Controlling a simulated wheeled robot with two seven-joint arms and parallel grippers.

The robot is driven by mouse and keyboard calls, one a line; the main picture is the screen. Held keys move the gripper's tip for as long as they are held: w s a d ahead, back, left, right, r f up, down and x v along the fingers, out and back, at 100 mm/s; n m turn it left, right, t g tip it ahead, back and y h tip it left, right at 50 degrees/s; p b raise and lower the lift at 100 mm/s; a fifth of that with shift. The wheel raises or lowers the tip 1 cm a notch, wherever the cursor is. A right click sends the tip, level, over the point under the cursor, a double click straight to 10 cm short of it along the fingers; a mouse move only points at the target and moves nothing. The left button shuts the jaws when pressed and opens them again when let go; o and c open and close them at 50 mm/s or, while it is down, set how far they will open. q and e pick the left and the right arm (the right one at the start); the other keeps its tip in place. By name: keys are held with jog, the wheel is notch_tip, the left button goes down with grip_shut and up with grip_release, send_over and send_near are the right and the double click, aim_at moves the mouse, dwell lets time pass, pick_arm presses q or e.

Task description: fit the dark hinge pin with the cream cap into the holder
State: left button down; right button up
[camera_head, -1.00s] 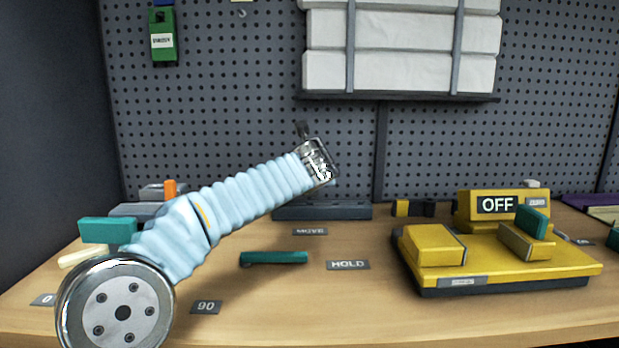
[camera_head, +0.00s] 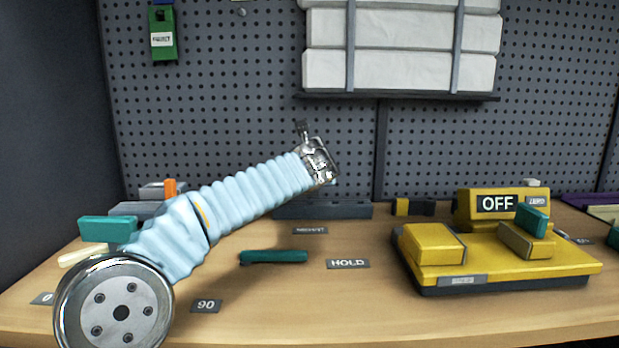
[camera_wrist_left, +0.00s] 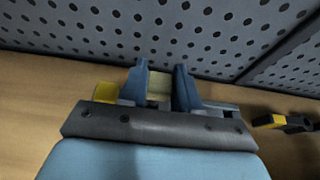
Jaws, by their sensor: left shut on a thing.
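My left gripper (camera_wrist_left: 160,86) shows in the left wrist view with its two blue fingers shut on a small cream block, which looks like the cream cap (camera_wrist_left: 159,87) of the hinge pin. The dark pin itself is not visible there. In the head view my light-blue left arm reaches up and right, and its metal wrist hides the fingers and the held thing. A dark grey bar (camera_head: 345,210) lies at the back of the table, partly behind my arm; I cannot tell whether it is the holder. My right gripper is not in view.
A yellow device (camera_head: 500,260) with an OFF sign stands at the right. A teal bar (camera_head: 273,257) lies mid-table near the HOLD label (camera_head: 348,264). A small yellow and black piece (camera_head: 412,207) sits at the back. A pegboard (camera_head: 230,90) closes off the rear; the front centre is clear.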

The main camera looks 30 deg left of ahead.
pick_arm(q)
jog(key=shift+f+b, duration=0.95)
jog(key=shift+f, duration=0.3)
jog(key=c, duration=0.7)
grip_release()
jog(key=shift+c, duration=0.2)
jog(key=b+v, duration=0.1)
jog(key=v, duration=1.2)
jog(key=shift+s+d, duration=0.25)
jog(key=shift+s, duration=0.05)
